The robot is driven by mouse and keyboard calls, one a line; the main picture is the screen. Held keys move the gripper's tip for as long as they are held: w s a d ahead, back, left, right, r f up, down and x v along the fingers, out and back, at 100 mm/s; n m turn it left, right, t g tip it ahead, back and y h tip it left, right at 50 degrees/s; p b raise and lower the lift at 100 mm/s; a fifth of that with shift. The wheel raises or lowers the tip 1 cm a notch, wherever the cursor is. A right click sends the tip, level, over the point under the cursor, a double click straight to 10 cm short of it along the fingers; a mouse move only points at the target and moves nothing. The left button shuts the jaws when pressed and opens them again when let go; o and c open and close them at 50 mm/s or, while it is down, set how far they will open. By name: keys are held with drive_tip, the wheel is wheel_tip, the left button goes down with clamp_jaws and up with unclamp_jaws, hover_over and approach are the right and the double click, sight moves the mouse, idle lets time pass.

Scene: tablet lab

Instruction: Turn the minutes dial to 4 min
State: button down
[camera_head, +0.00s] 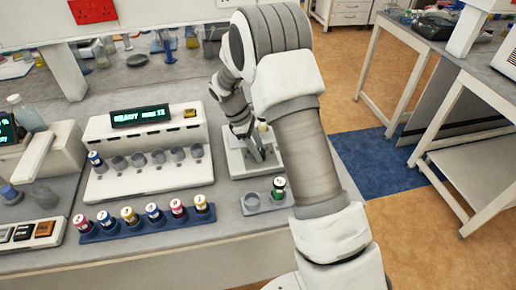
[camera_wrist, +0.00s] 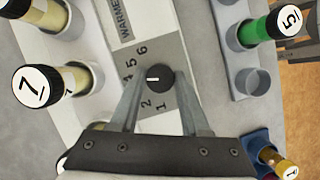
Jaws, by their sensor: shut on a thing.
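The black minutes dial (camera_wrist: 159,78) sits on a grey number plate (camera_wrist: 172,55) of the white warmer in the wrist view. Its white mark lies nearly level and points left, roughly toward the 4. The 6, 5, 2 and 1 show around it; the left finger covers part of the scale near the 3. My gripper (camera_wrist: 158,92) is shut on the dial, one finger on each side. In the head view my gripper (camera_head: 256,152) reaches down onto the white warmer (camera_head: 236,165), and my arm hides the dial there.
Vials capped 7 (camera_wrist: 35,87) and another stand in the warmer close beside my left finger. A green vial capped 5 (camera_wrist: 270,27) stands in a grey holder at right. A white machine (camera_head: 145,160) and a blue rack of vials (camera_head: 145,228) are to the left.

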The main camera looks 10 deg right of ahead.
drive_tip(key=shift+c, duration=1.9)
unclamp_jaws()
drive_tip(key=v, duration=1.7)
drive_tip(key=shift+r, duration=0.2)
